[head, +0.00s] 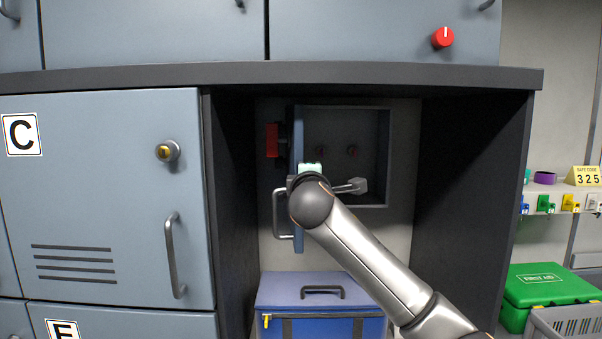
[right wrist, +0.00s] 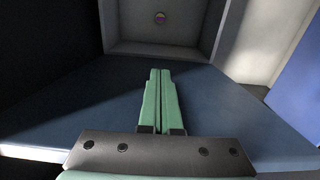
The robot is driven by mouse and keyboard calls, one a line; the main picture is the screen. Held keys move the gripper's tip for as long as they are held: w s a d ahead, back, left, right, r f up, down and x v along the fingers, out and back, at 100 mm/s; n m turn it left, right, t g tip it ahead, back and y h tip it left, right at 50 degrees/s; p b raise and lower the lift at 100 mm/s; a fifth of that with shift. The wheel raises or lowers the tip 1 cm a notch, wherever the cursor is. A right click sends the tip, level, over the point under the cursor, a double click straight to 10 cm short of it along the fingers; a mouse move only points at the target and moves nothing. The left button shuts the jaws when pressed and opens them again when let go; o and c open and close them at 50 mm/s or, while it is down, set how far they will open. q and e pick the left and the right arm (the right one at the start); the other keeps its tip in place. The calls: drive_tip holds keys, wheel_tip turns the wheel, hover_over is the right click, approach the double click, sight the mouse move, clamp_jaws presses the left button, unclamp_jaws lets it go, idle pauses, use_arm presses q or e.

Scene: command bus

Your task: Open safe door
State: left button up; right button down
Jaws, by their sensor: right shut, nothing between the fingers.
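The safe (head: 345,130) is set in the back wall of the open niche in the head view. Its blue door (head: 298,130) stands swung outward, seen nearly edge-on, with a red part (head: 272,140) and a grey bar handle (head: 279,215) on its left side. The safe's interior shows to the right of the door. My right gripper (head: 310,168) is at the door in the head view, partly hidden by my wrist. In the right wrist view, its green fingers (right wrist: 160,100) are shut together and empty, in front of the blue door surface (right wrist: 70,105). My left gripper is not visible.
A blue box (head: 320,290) with a dark handle sits below the safe. A dark side wall (head: 470,170) bounds the niche on the right, and locker C (head: 100,240) stands on the left. A green first aid box (head: 540,285) is at far right.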

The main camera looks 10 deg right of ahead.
drive_tip(key=shift+w+a+r, duration=0.25)
drive_tip(key=shift+a+r, duration=0.2)
drive_tip(key=shift+r, duration=0.05)
drive_tip(key=shift+d, duration=0.1)
drive_tip(key=d, duration=0.3)
drive_tip(key=s+d, duration=0.1)
drive_tip(key=d, duration=0.1)
drive_tip(key=shift+d+f, duration=0.15)
drive_tip(key=shift+d, duration=0.25)
drive_tip(key=shift+s+a+f, duration=0.1)
drive_tip(key=shift+a, duration=0.05)
